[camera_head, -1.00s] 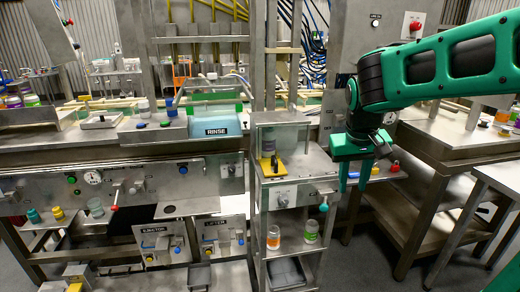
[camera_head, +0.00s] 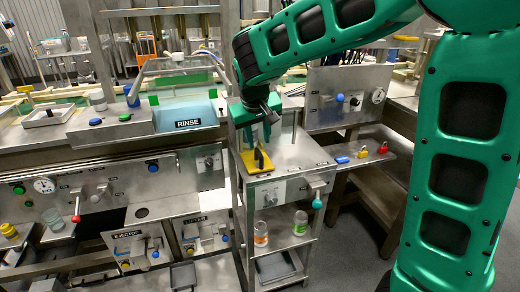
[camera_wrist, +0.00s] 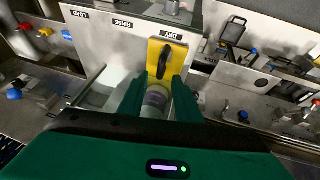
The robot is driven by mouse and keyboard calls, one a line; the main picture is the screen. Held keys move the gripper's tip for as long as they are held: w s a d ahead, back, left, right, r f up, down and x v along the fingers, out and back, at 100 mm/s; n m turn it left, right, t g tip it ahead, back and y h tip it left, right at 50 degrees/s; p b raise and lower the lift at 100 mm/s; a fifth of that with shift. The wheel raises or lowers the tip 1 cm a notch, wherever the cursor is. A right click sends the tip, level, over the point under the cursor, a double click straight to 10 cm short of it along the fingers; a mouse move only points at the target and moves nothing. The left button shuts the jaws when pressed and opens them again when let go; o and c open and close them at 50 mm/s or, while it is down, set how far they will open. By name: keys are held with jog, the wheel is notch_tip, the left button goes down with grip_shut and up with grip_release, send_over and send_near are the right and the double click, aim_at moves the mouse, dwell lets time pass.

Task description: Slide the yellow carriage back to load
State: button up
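The yellow carriage (camera_head: 247,163) is a flat plate with an upright black handle (camera_head: 260,158), on the left side of the steel seamer top (camera_head: 290,155). In the wrist view the yellow carriage (camera_wrist: 180,59) and its black handle (camera_wrist: 164,62) lie just beyond my fingertips. My gripper (camera_head: 258,125) is above the carriage in the head view, fingers pointing down. In the wrist view my gripper (camera_wrist: 159,84) has its fingers apart, with the handle not clearly between them.
The front panel has a lever with a teal knob (camera_head: 317,204). Two jars (camera_head: 261,234) (camera_head: 300,222) stand on the shelf below. The blue RINSE basin (camera_head: 187,118) is to the left. A side ledge at right holds a red padlock (camera_head: 383,148).

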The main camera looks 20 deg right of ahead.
aim_at(259, 153)
jog(key=shift+x, duration=3)
jog(key=shift+a, duration=0.15)
